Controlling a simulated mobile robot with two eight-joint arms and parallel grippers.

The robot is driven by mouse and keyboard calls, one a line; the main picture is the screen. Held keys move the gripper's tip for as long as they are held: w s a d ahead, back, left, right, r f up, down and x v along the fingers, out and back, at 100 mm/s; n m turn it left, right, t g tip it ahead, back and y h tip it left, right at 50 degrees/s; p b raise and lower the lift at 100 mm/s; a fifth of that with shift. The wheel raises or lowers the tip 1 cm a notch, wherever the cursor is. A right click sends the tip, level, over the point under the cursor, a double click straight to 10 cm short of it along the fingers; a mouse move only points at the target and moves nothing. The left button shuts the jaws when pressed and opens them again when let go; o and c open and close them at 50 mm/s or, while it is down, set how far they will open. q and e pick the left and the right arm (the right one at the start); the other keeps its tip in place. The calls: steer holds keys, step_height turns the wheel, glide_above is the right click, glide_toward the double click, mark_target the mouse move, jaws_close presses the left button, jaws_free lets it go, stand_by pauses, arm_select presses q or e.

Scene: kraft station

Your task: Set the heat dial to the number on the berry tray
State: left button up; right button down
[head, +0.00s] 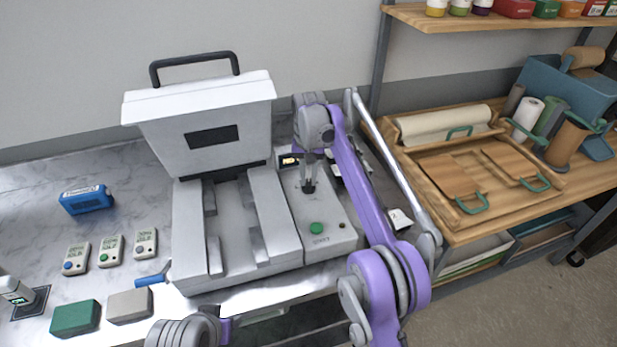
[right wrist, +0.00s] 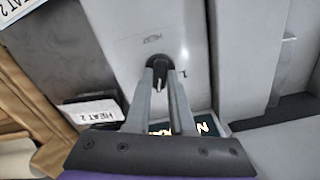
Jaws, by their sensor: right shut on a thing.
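The heat dial is a small black knob (head: 308,187) on the light panel to the right of the white machine's bed. My right gripper (head: 309,180) reaches down onto it and is shut on it. In the right wrist view both fingers (right wrist: 160,90) stand on either side of the dial (right wrist: 157,70), whose pale pointer mark shows. "HEAT" and a "1" are printed near it; other numbers are hidden. Cards reading "HEAT 2" (right wrist: 95,112) lie beside the panel. I cannot tell which tray is the berry one. My left gripper is out of view.
The white machine (head: 238,225) has its handled lid raised. A green button (head: 316,228) sits in front of the dial. A small display (head: 289,160) is behind it. Several small devices lie on the left counter. A wooden shelf (head: 450,150) stands right.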

mark_target(308, 182)
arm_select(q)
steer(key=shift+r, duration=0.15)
arm_select(e)
steer(key=n+p, duration=0.1)
steer(key=n, duration=0.2)
steer(key=shift+r+n, duration=0.1)
steer(key=shift+n, duration=0.2)
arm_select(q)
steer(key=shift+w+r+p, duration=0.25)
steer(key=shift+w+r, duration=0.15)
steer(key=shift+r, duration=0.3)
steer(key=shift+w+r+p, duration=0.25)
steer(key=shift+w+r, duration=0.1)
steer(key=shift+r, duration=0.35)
arm_select(e)
steer(key=shift+n, duration=2)
steer(key=c, duration=0.8)
jaws_free()
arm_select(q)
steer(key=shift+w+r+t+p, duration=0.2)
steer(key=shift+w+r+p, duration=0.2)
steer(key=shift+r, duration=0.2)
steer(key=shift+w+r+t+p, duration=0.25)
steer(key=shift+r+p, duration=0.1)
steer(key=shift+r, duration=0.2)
arm_select(e)
steer(key=shift+r, duration=5.3)
